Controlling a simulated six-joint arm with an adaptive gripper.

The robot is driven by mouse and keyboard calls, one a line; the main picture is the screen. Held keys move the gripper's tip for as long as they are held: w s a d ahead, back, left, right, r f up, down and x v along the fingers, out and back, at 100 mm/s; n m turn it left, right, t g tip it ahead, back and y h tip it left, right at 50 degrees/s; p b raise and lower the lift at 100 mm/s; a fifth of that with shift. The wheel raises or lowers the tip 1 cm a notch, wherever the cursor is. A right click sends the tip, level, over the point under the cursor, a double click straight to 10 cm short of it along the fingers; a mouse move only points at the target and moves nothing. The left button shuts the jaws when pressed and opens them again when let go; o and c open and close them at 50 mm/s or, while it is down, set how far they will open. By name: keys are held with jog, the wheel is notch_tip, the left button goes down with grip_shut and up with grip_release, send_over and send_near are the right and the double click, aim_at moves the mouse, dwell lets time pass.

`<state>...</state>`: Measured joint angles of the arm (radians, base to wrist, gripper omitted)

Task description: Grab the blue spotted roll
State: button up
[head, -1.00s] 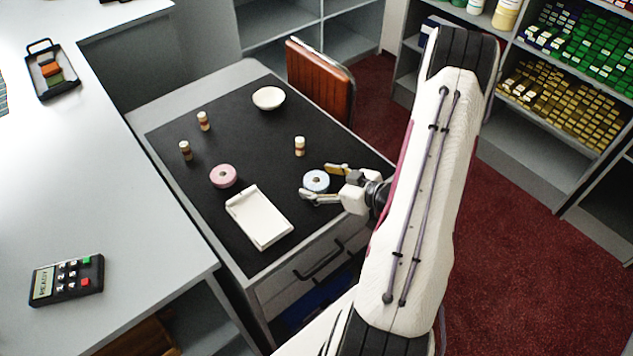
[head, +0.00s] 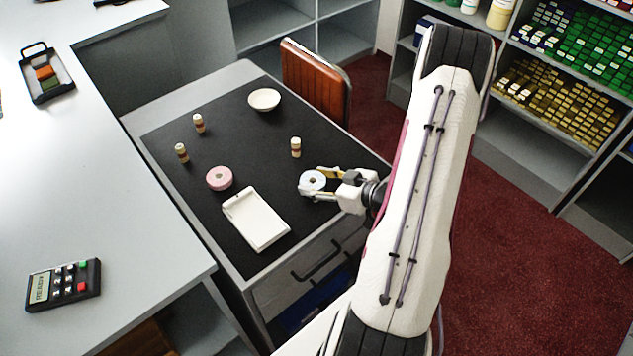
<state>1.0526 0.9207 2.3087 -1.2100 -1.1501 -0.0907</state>
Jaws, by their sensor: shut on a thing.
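The blue spotted roll (head: 312,181) is a pale blue ring with a dark centre hole, near the right edge of the black mat (head: 240,236). Its spots are too small to make out clearly. My gripper (head: 316,183) reaches in from the right and is shut on the roll, one finger on its far side and one on its near side. The fingers hide part of the roll's rim. I cannot tell whether the roll still touches the mat.
A pink roll (head: 219,178) and a white tray (head: 256,219) lie left of my gripper. A brown chair (head: 316,82) is beyond the desk. The mat's middle is clear.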

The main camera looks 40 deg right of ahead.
aim_at(317, 183)
notch_tip(317, 183, up, 10)
jog(key=shift+f, duration=0.2)
dwell(0.7)
